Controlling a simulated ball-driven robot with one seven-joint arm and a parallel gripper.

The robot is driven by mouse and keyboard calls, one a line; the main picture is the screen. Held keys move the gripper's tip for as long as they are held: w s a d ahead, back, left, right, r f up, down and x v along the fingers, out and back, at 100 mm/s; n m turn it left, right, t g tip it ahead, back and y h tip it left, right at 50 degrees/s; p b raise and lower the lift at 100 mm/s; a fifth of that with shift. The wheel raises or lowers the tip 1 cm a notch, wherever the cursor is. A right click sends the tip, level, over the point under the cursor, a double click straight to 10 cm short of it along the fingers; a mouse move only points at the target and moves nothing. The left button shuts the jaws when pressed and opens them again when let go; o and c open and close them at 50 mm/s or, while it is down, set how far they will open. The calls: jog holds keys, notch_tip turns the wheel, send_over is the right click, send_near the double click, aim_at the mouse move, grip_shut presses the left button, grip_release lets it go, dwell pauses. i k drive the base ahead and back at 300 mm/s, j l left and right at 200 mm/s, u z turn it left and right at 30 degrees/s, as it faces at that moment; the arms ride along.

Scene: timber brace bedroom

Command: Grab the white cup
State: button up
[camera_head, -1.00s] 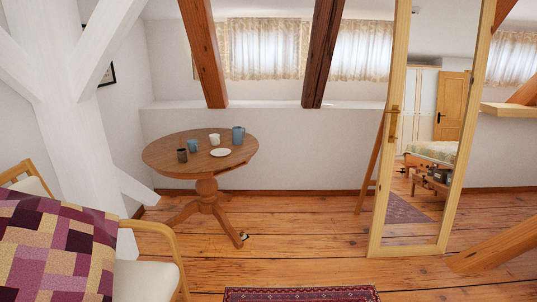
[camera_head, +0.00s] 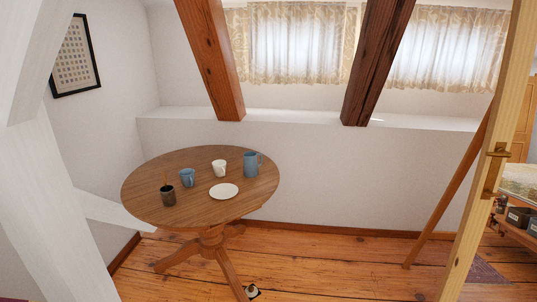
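The white cup (camera_head: 219,168) stands upright on the round wooden table (camera_head: 225,211), towards the table's back right half. A blue cup (camera_head: 187,177) is to its left and a taller blue pitcher (camera_head: 251,164) to its right. A white plate (camera_head: 224,191) lies just in front of it. A dark cup (camera_head: 168,195) with something thin sticking up from it stands at the left front. My gripper is not in view.
A white timber post (camera_head: 50,190) with a brace stands left of the table. Wooden floor (camera_head: 350,265) between table and mirror is clear. A small object (camera_head: 252,291) lies by the table foot.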

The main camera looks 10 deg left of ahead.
aim_at(221, 170)
jog(key=i+u, duration=0.2)
jog(key=i, duration=0.25)
jog(key=i+l+u, duration=0.15)
jog(key=i, duration=0.3)
jog(key=i+l+u, duration=0.2)
jog(key=i, duration=0.25)
jog(key=i+l+u, duration=0.2)
jog(key=i, duration=0.2)
